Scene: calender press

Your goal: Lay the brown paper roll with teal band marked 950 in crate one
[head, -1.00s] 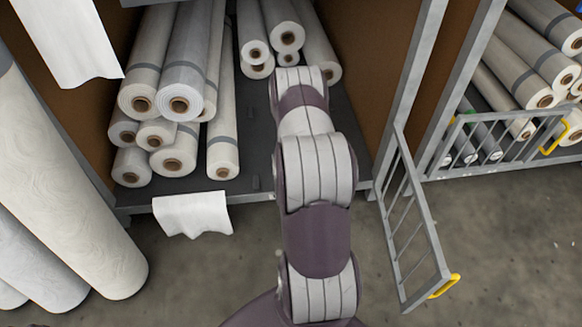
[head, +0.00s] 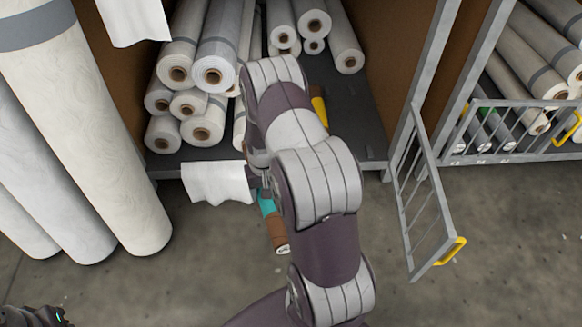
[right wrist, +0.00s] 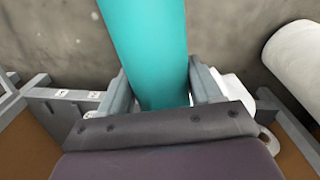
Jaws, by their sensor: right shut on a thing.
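The brown paper roll (head: 277,233) with its teal band (head: 266,203) hangs tilted in front of the shelf in the head view, its upper part hidden behind my right arm. In the right wrist view the teal band (right wrist: 148,40) runs between the two fingers of my right gripper (right wrist: 165,92), which is shut on it. The number 950 is not readable. A dark part with a green light, apparently of my left gripper (head: 35,318), shows at the bottom left corner; its fingers cannot be made out. I cannot identify crate one in these views.
White rolls (head: 200,75) are stacked in the shelf bay. A white sheet (head: 220,182) hangs over its front edge. An open barred gate (head: 425,215) with a yellow handle juts out at right. Large rolls (head: 90,130) lean at left. The floor between is clear.

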